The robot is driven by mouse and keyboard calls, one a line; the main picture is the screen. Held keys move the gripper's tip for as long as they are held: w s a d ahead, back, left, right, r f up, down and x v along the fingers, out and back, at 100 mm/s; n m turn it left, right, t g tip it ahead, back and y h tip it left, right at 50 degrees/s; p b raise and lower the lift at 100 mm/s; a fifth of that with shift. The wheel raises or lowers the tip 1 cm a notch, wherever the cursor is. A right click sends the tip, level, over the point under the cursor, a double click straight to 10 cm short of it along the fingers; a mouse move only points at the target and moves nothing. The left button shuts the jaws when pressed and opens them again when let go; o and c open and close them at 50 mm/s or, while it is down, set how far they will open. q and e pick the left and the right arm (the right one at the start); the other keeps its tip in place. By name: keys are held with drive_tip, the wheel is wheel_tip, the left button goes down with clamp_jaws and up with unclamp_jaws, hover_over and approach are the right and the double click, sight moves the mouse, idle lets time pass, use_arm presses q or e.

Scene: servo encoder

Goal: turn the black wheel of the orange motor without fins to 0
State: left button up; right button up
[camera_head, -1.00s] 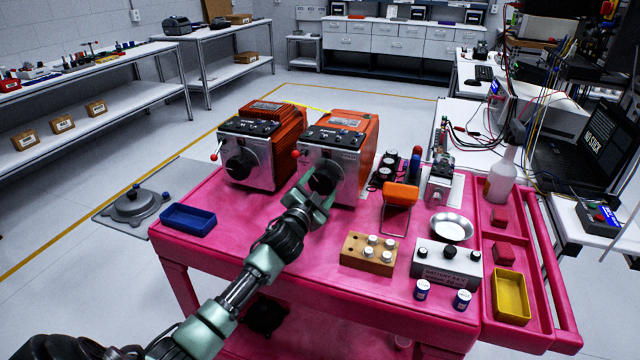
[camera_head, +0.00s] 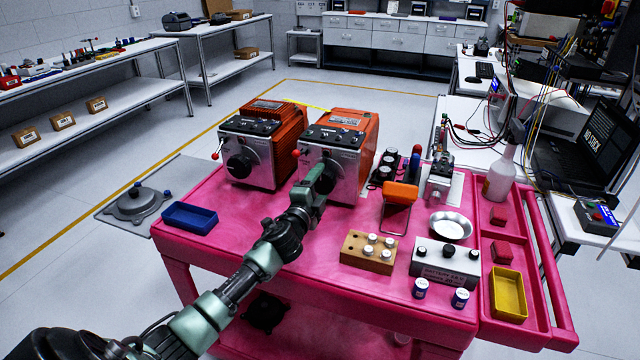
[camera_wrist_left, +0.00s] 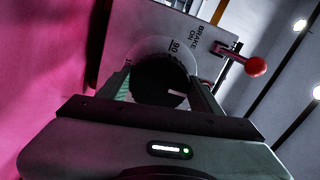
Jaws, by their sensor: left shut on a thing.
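The orange motor without fins (camera_head: 352,126) stands on the right of two motors, with a smooth orange housing and a silver front panel. My left gripper (camera_head: 316,180) is at its front and largely hides the wheel in the head view. In the left wrist view the black wheel (camera_wrist_left: 158,82) sits between the fingers of my left gripper (camera_wrist_left: 160,92), which is shut on it. A pale scale ring (camera_wrist_left: 178,60) surrounds the wheel, with 90 readable at its upper right. A white mark shows on the wheel's lower right. No 0 is readable. My right gripper is out of view.
The finned orange motor (camera_head: 270,140) stands close on the left. A red-tipped brake lever (camera_wrist_left: 256,66) is beside the "BRAKE ON" label. A blue tray (camera_head: 189,217), a wooden block (camera_head: 368,254) and a grey box (camera_head: 446,262) sit on the pink cart (camera_head: 290,275).

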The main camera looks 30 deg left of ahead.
use_arm(q)
drive_tip(key=shift+f, duration=0.1)
idle(0.3)
drive_tip(key=o, duration=1.4)
drive_tip(key=shift+s, duration=0.1)
drive_tip(key=v, duration=0.7)
drive_tip(key=shift+s, duration=0.3)
drive_tip(key=shift+d, duration=0.1)
